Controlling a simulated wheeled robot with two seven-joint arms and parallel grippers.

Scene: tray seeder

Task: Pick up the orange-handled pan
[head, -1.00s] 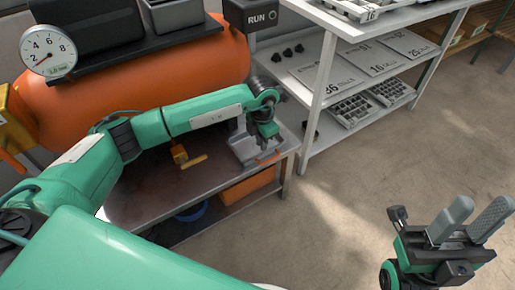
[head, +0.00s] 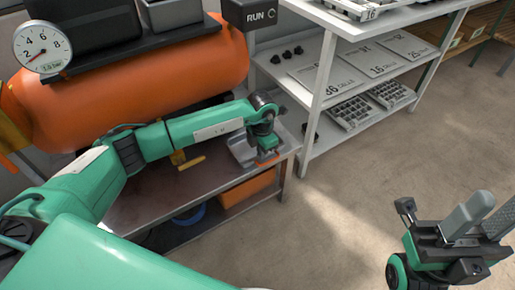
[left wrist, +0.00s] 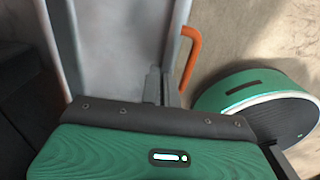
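The grey metal pan (head: 240,150) lies on the right end of the low metal table, with its orange handle (head: 267,158) towards the table's right edge. My left gripper (head: 268,148) points down at the handle and partly covers it. In the left wrist view the pan (left wrist: 120,50) fills the upper middle. The orange handle (left wrist: 191,50) stands just right of the dark fingers (left wrist: 162,88). I cannot tell whether the fingers touch or enclose it. My right gripper (head: 482,218) is at the lower right, fingers apart and empty, over the floor.
The low table (head: 135,205) also bears a small yellow-orange tool (head: 190,162). An orange bin (head: 246,189) and a blue round thing (head: 190,214) sit beneath it. An orange tank (head: 150,85) stands behind, a white shelf rack (head: 318,95) to the right. The floor is clear.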

